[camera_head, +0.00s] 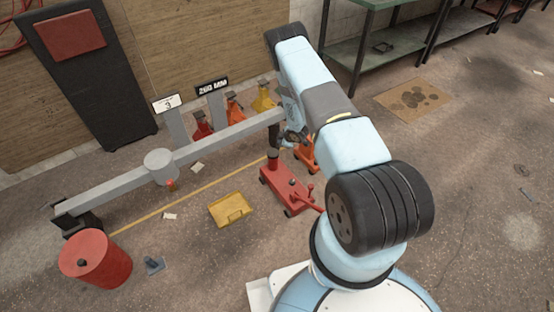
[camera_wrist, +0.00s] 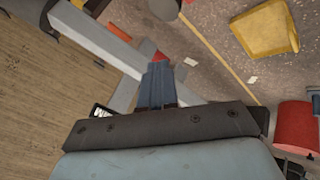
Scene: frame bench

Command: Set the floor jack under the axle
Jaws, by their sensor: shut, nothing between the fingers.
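The red floor jack (camera_head: 287,188) stands on the floor with its dark round saddle (camera_head: 273,156) toward the right end of the axle. The axle is a long grey beam (camera_head: 118,190) with a round hub (camera_head: 160,165) at mid-length. In the head view the jack is on the near side of the beam. My gripper (camera_head: 292,138) hangs near the beam's right end, partly hidden by my arm. In the wrist view my gripper (camera_wrist: 158,68) is shut and empty, its blue fingers together above the beam (camera_wrist: 95,40). A small red tip shows just beyond them.
A yellow tray (camera_head: 230,209) lies left of the jack. A red drum (camera_head: 95,260) stands near the beam's left end. Several jack stands, including a yellow one (camera_head: 263,98), stand behind the beam; an orange stand (camera_head: 307,156) is close beside the jack. Floor at right is mostly clear.

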